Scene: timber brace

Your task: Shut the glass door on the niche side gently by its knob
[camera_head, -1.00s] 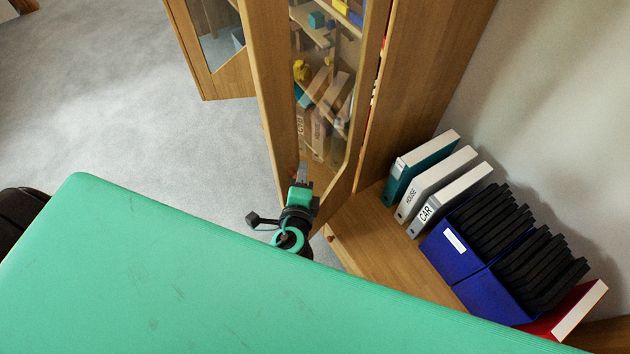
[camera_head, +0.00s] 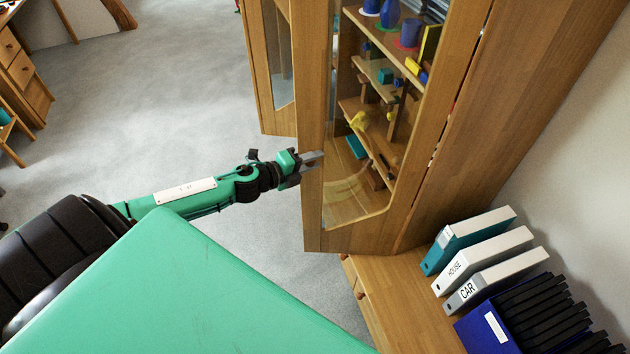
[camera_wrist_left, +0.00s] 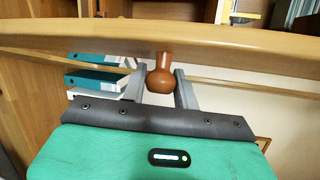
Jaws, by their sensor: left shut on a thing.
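The near glass door (camera_head: 312,215), wood-framed, stands beside the niche with the binders in the head view. Shelves show through its pane. I cannot tell whether a gap remains at its edge. My left gripper (camera_head: 314,160) reaches the door's left stile from the left. In the left wrist view a round brown knob (camera_wrist_left: 161,79) sits on the door's wooden edge (camera_wrist_left: 170,40), between the two fingers of my left gripper (camera_wrist_left: 159,88), which is shut on it. In the head view the knob is hidden by the fingers. My right gripper is out of view.
A second glass door (camera_head: 275,75) stands behind, to the left. A teal binder (camera_head: 466,240), white binders (camera_head: 483,260) and a blue box (camera_head: 490,330) stand on the low wooden niche shelf (camera_head: 400,305). The grey carpet (camera_head: 190,110) at left is clear.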

